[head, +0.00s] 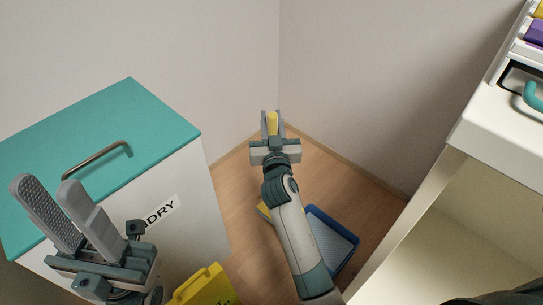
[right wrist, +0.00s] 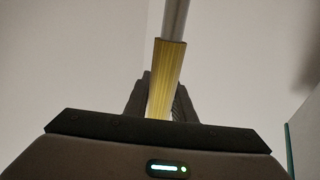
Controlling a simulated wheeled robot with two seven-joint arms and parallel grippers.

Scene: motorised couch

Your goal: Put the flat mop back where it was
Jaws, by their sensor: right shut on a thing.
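The flat mop's yellow handle grip (head: 272,122) stands between the fingers of my right gripper (head: 271,116), near the corner of the room. In the right wrist view the yellow grip (right wrist: 166,75) is clamped between the dark fingers, and a grey pole (right wrist: 175,18) runs on from it. The mop's lower end is not clearly seen; my right arm covers part of the floor there. My left gripper (head: 46,184) is empty, its two fingers apart, in front of the laundry box.
The white laundry box (head: 185,235) with a teal lid (head: 120,115) stands at left. A blue-rimmed flat tray or pad (head: 335,238) lies on the wood floor beside my right arm. A yellow sign-like object (head: 205,288) is at the bottom. A white cabinet (head: 480,165) stands at right.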

